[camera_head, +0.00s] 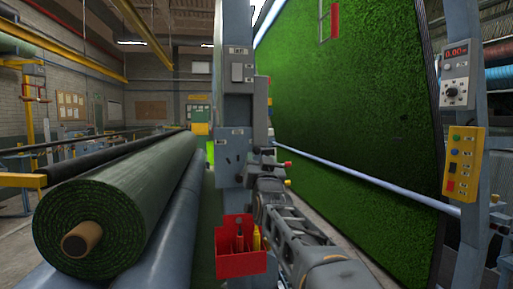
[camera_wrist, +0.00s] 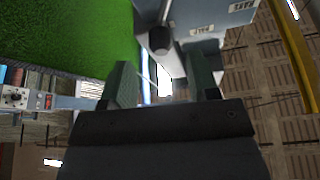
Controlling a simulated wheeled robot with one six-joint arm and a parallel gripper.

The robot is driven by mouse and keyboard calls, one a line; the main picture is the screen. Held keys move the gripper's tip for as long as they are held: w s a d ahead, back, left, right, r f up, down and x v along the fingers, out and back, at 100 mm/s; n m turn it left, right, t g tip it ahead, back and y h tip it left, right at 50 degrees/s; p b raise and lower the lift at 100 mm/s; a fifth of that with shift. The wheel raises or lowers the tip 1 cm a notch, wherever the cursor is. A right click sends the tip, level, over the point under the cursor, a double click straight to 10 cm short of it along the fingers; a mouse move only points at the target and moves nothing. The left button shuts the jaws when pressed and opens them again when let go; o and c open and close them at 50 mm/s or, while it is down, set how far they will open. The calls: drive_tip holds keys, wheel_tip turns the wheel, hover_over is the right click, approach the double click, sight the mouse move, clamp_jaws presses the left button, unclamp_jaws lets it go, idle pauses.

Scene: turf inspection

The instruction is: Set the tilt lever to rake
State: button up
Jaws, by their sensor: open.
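In the head view my arm reaches up to the grey post (camera_head: 234,150), and my gripper cannot be made out clearly. The lever's set position cannot be read.
A red tool bin (camera_head: 240,265) hangs low on the post, close to my arm. A large green turf roll (camera_head: 120,205) lies left. A hanging turf sheet (camera_head: 350,110) with a blue-grey bar (camera_head: 380,183) stands right, near a yellow button box (camera_head: 463,163).

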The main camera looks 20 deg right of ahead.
sight(258, 153)
drive_tip(key=shift+p+x, duration=0.85)
drive_tip(key=shift+x, duration=2.1)
clamp_jaws()
